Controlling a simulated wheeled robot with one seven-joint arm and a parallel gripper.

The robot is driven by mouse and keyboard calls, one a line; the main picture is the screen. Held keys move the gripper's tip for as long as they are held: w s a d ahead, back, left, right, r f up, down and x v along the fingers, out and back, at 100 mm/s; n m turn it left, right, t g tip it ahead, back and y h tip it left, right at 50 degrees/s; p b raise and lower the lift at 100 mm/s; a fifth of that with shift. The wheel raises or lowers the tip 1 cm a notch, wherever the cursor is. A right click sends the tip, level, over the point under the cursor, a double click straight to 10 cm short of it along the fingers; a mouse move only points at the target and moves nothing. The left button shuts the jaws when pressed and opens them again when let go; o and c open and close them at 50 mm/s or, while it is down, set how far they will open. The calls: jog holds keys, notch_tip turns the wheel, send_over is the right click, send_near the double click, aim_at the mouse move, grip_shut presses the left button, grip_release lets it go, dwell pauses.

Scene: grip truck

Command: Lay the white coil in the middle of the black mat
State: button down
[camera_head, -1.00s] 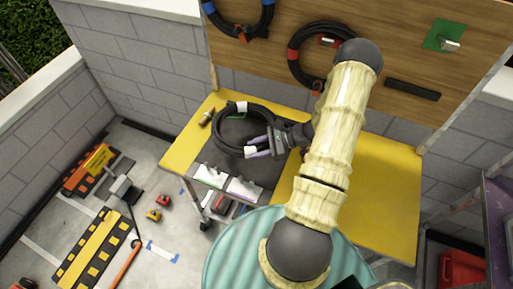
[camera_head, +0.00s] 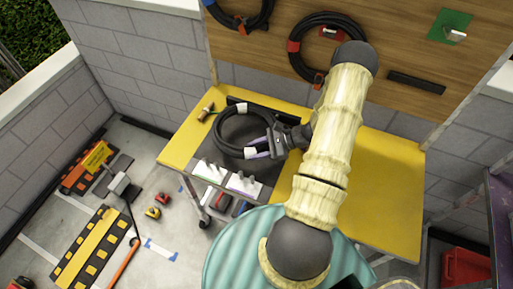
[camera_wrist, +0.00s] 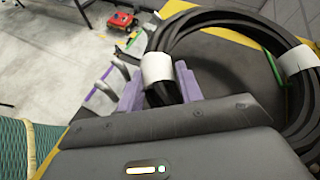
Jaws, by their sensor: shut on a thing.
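The white coil is a black cable ring (camera_head: 218,127) with white tape bands. My gripper (camera_head: 259,148) is shut on its near side by one white band. In the wrist view the ring (camera_wrist: 218,20) runs out from the fingers (camera_wrist: 158,95), with a second white band on the right. The black mat (camera_head: 262,172) lies on the yellow table, under the ring in the head view. The ring's far edge appears close to the mat's back left part. Whether the ring touches the mat cannot be told. My arm hides part of the mat's right side.
The yellow table (camera_head: 375,190) is bare on the right. A dark bar (camera_head: 268,115) lies at its back, and a small brown-handled item (camera_head: 206,112) at its back left. White holders (camera_head: 225,178) line the mat's front. Black and red coils (camera_head: 296,60) hang on the wooden board behind.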

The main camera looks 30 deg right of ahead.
jog(key=shift+f+b, duration=1.6)
jog(key=shift+f, duration=1)
jog(key=c, duration=0.9)
grip_release()
jog(key=shift+o, duration=0.2)
jog(key=shift+f, duration=0.1)
jog(key=shift+s+f, duration=0.1)
jog(key=b+v, duration=0.4)
jog(key=v, duration=1.3)
jog(key=shift+d+r, duration=0.2)
jog(key=shift+r, duration=0.1)
